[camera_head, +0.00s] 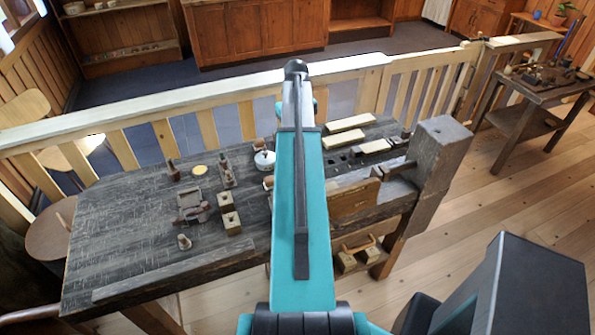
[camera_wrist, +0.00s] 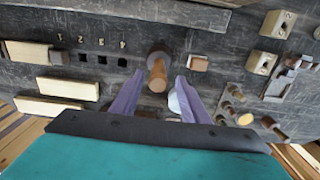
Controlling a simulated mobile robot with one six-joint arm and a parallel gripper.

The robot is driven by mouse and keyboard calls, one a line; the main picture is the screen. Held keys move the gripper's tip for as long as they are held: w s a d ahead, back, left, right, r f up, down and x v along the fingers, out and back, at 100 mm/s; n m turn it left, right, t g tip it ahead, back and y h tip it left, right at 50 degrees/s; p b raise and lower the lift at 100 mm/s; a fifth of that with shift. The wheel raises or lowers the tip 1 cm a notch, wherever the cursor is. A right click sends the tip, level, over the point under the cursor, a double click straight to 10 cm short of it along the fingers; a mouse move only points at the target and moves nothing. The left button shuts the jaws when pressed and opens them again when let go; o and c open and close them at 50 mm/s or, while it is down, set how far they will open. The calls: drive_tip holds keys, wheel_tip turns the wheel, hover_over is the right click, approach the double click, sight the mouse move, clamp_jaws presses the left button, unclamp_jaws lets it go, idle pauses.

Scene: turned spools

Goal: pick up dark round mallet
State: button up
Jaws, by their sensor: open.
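The dark round mallet (camera_wrist: 160,54) shows in the wrist view, with a dark round head and a lighter wooden handle (camera_wrist: 157,78) pointing toward the camera. It is on the dark workbench (camera_head: 120,230). My gripper (camera_wrist: 160,77) is open, with one pale purple finger on each side of the handle in the picture. I see no clear contact, and the remaining distance to the handle is hard to tell. In the head view my arm hides the mallet and my gripper.
A white round item (camera_head: 264,159) is close by the right finger in the wrist view (camera_wrist: 176,101). Pale wood blocks (camera_wrist: 68,87) lie left there, beside numbered square holes (camera_wrist: 102,59). Drilled blocks (camera_head: 229,211) and small tools stand left in the head view. A railing (camera_head: 220,98) runs behind.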

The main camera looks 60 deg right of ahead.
drive_tip(key=shift+f+b, duration=0.35)
drive_tip(key=shift+f, duration=0.65)
drive_tip(key=shift+f, duration=0.1)
drive_tip(key=shift+d+f+b, duration=0.15)
drive_tip(key=shift+f+b, duration=1.55)
drive_tip(key=shift+f, duration=0.85)
clamp_jaws()
